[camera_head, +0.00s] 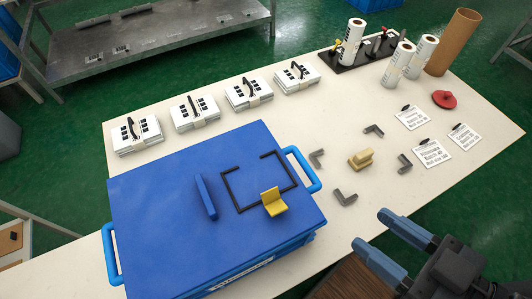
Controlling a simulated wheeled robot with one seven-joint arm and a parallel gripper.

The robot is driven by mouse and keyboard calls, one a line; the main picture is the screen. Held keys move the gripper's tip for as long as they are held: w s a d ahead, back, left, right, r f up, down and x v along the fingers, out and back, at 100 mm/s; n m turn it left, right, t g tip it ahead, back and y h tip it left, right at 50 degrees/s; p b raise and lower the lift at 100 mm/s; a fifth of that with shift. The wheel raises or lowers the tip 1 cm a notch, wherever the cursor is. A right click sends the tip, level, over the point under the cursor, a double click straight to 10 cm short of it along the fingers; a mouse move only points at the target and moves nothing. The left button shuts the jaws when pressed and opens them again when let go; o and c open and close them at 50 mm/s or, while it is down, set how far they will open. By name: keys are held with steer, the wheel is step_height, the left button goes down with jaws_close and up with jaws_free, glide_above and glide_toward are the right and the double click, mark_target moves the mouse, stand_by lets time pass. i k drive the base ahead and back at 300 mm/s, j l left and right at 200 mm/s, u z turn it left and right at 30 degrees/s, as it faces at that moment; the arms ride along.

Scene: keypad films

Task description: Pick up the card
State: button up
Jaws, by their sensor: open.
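Several white items could be the card. Three flat white cards with black printed text and a dark piece at the top edge lie on the right part of the table: one farther back (411,117), one nearer (433,152) and one at the right (463,137). I cannot tell which one the task means. My gripper (368,229) is at the lower right with its two blue fingers apart and nothing between them. It is in front of the table's near edge, apart from the cards.
A blue crate lid (150,215) carries a yellow piece (274,204). Grey corner pieces (344,197) surround a tan block (360,160). A red object (444,99), white rolls (424,52) and a brown tube (454,42) stand behind the cards. White packs (137,134) line the back edge.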

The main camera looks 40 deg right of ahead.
mark_target(431, 154)
steer(key=k+l+u, duration=0.2)
steer(key=k+l, duration=0.3)
steer(key=k+l+u, duration=0.2)
steer(key=k+l, duration=0.2)
steer(key=k+l+u, duration=0.15)
steer(key=k+l, duration=0.15)
steer(key=k, duration=0.4)
